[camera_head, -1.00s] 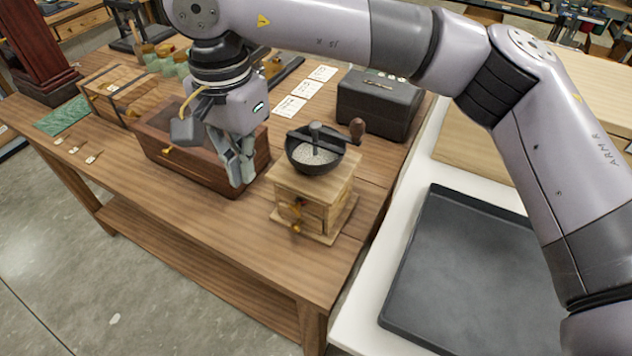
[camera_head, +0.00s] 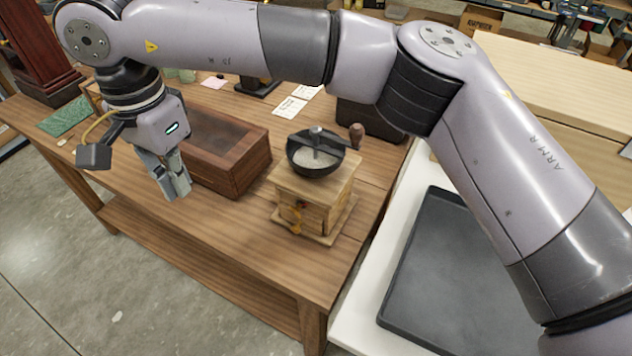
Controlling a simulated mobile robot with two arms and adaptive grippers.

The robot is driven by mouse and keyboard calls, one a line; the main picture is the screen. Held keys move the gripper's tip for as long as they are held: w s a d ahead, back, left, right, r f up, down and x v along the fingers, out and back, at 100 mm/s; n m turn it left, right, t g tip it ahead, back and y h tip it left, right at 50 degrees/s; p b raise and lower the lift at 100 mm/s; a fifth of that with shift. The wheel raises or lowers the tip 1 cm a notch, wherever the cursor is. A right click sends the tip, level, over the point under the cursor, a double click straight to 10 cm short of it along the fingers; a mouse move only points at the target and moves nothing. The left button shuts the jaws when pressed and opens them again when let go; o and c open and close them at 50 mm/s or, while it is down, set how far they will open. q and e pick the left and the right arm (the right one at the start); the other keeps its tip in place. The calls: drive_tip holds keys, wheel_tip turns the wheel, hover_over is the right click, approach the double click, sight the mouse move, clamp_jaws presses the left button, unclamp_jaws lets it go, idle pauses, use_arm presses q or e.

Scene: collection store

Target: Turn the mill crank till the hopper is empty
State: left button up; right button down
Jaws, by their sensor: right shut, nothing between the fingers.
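The mill (camera_head: 312,195) is a light wooden box with a small drawer, standing near the table's right end. Its dark hopper bowl (camera_head: 304,168) holds pale grain. The crank runs across the top of the bowl, and its brown knob (camera_head: 356,131) points to the right and back. My right gripper (camera_head: 176,192) is to the left of the mill, over the table's front edge and well apart from the crank. Its fingers are together and hold nothing. My left gripper is not in view.
A dark wooden box (camera_head: 223,152) stands between my right gripper and the mill. A dark grey case (camera_head: 368,118) is behind the mill, partly hidden by my arm. A dark tray (camera_head: 455,270) lies on the white surface at right. White cards (camera_head: 291,106) lie behind.

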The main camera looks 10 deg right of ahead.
drive_tip(key=shift+s, duration=0.1)
drive_tip(key=s+a, duration=0.2)
drive_tip(key=a, duration=0.1)
drive_tip(key=shift+s, duration=0.15)
idle(0.4)
drive_tip(key=c, duration=2.3)
unclamp_jaws()
drive_tip(key=shift+d, duration=0.1)
drive_tip(key=o, duration=0.9)
drive_tip(key=shift+c, duration=0.2)
wheel_tip(320, 180, up, 7)
drive_tip(key=p, duration=0.5)
